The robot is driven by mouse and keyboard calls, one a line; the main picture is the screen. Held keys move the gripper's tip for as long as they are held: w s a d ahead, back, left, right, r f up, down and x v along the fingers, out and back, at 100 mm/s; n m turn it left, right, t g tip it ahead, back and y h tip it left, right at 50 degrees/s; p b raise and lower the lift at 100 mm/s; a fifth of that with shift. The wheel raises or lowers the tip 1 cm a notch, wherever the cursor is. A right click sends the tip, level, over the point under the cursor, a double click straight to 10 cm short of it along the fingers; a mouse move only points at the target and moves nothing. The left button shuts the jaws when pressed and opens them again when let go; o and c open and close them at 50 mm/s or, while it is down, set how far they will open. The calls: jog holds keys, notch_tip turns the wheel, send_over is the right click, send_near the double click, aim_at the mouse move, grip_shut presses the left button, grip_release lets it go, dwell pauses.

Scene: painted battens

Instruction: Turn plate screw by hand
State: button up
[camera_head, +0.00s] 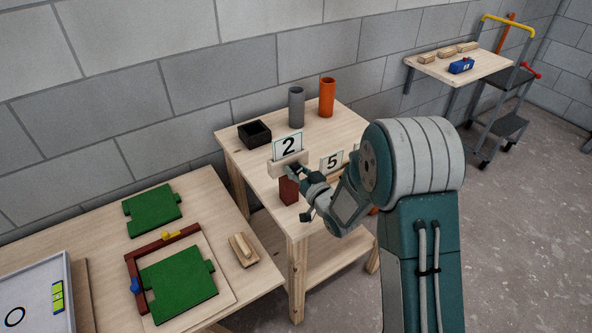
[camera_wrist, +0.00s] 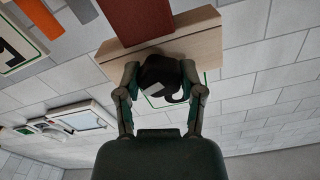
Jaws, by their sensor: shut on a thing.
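A number plate with a black 2 (camera_head: 288,146) stands in a pale wooden block (camera_head: 275,168), which also shows in the wrist view (camera_wrist: 205,45). A red-brown block (camera_head: 289,191) is just below it and shows at the top of the wrist view (camera_wrist: 140,18). My gripper (camera_head: 294,173) is at the wooden block's near side. In the wrist view its two fingers are closed around a dark knob, the plate screw (camera_wrist: 160,72), against the block. The fingers and the block hide part of the screw and most of the plate there.
A black box (camera_head: 254,133), a grey cylinder (camera_head: 296,107) and an orange cylinder (camera_head: 327,97) stand behind. Green pieces (camera_head: 178,284) lie on the left table. A wall shelf (camera_head: 485,66) is far right.

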jog(key=n, duration=0.5)
jog(key=shift+n, duration=0.3)
dwell(0.5)
jog(key=o, duration=1.2)
jog(key=shift+c, duration=0.2)
jog(key=v, duration=1.1)
jog(key=shift+s+d, duration=0.25)
jog(key=shift+s, duration=0.05)
jog(key=shift+f, duration=0.1)
